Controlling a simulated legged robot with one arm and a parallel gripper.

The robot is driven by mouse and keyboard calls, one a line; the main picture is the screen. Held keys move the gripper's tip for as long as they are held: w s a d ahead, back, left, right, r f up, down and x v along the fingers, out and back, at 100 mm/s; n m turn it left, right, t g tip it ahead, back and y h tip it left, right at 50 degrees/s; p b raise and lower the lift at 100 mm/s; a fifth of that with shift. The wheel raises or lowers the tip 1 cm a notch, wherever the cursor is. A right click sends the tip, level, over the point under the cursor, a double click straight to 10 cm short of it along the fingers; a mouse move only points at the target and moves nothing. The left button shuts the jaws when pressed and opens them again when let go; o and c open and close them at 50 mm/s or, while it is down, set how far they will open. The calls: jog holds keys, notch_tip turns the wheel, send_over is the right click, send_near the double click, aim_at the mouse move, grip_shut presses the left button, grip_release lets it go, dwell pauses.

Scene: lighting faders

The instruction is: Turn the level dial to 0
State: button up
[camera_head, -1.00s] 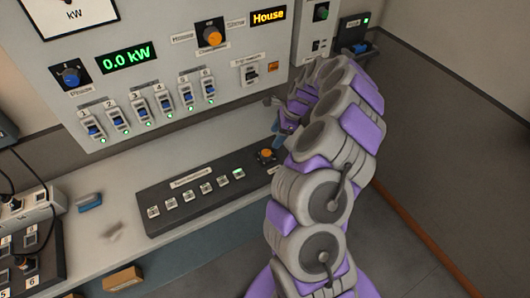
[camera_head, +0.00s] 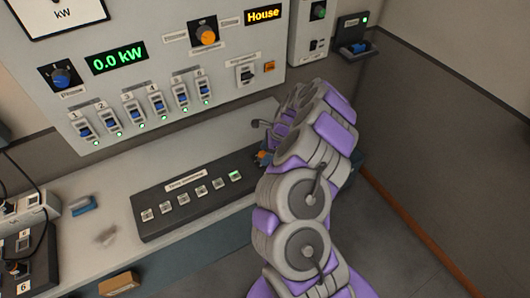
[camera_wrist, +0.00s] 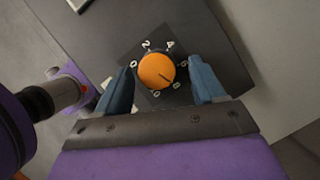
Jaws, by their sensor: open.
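The level dial is an orange round knob (camera_wrist: 156,70) on a dark square plate with white numbers around it. Its dark pointer mark seems to face the lower right, near the 8, but it is small. In the head view the orange dial (camera_head: 262,155) shows only partly at the right end of the dark console, with my arm covering the rest. My gripper (camera_wrist: 161,72) is open, with one blue finger left of the knob and one right of it. A gap shows on both sides, so the fingers do not appear to grip it.
The dark console (camera_head: 215,212) carries a row of small buttons, one lit green. Behind it, the wall panel (camera_head: 135,75) has numbered faders, another orange knob (camera_head: 205,35) and a 0.0 kW display. A blue block (camera_head: 83,206) lies on the desk at left.

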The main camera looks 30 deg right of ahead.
jog(key=shift+d, duration=0.15)
jog(key=c, duration=0.3)
jog(key=shift+a, duration=0.55)
jog(key=c, duration=0.5)
jog(key=shift+c, duration=1.2)
jog(key=shift+d, duration=0.15)
